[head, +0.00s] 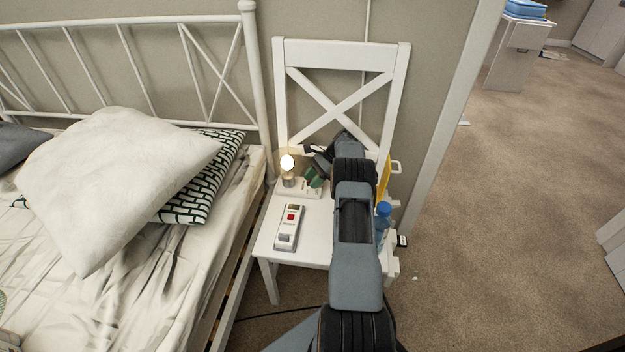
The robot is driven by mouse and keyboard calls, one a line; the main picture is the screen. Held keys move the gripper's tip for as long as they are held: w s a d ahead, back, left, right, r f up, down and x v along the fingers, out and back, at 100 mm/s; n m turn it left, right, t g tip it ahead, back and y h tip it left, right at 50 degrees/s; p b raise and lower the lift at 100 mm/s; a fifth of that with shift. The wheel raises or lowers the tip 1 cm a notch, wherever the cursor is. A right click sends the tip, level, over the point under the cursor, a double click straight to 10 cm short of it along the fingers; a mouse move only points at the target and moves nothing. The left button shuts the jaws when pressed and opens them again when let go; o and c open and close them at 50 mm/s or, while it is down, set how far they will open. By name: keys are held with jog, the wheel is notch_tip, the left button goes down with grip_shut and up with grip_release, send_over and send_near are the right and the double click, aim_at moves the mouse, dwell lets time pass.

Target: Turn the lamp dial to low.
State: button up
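The lamp has a glowing bulb (287,163) on a small socket, fixed to a white base (285,193) on the chair seat. A dark green part (313,177), possibly the dial, sits at the right of the base. Its setting cannot be read. My gripper (317,160) is at the far end of my arm, just above and right of the green part and right of the bulb. My arm hides part of the gripper. I cannot tell whether the fingers are open or touch the dial.
The white chair (263,240) stands against the wall beside the bed (190,240). A white device with a red button (289,228) lies on the seat front. A blue-capped bottle (383,222) and a yellow item (384,180) are right of my arm. Carpet at right is mostly open.

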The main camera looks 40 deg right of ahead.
jog(key=m+t, duration=0.1)
jog(key=m+t+p, duration=0.1)
jog(key=shift+s+r+m, duration=0.15)
jog(key=shift+m, duration=0.25)
jog(key=m+t+h, duration=0.2)
jog(key=m, duration=0.1)
jog(key=shift+s+f, duration=0.1)
jog(key=shift+f, duration=0.1)
jog(key=m+b, duration=0.1)
jog(key=m+t+h+b, duration=0.1)
jog(key=m, duration=0.1)
jog(key=m+t+h+b, duration=0.1)
jog(key=shift+a+f+m+b, duration=0.15)
jog(key=shift+f+m+b, duration=0.15)
jog(key=shift+b, duration=0.1)
jog(key=m+h+b, duration=0.2)
jog(key=m+t+h+b, duration=0.1)
jog(key=m+h+b, duration=0.1)
jog(key=m+b, duration=0.1)
jog(key=shift+a+m+t+h, duration=0.2)
jog(key=shift+m+t+h, duration=0.1)
jog(key=w+r+p+v, duration=0.1)
jog(key=p+v, duration=0.5)
jog(key=v, duration=0.8)
jog(key=s+a+r+n+g+y+p, duration=0.2)
jog(key=s+a+r+n+p, duration=0.1)
jog(key=a+r+n+p, duration=0.9)
jog(key=shift+a+r+n+y, duration=0.4)
jog(key=shift+a+r+n, duration=1.1)
jog(key=shift+a+r, duration=1.1)
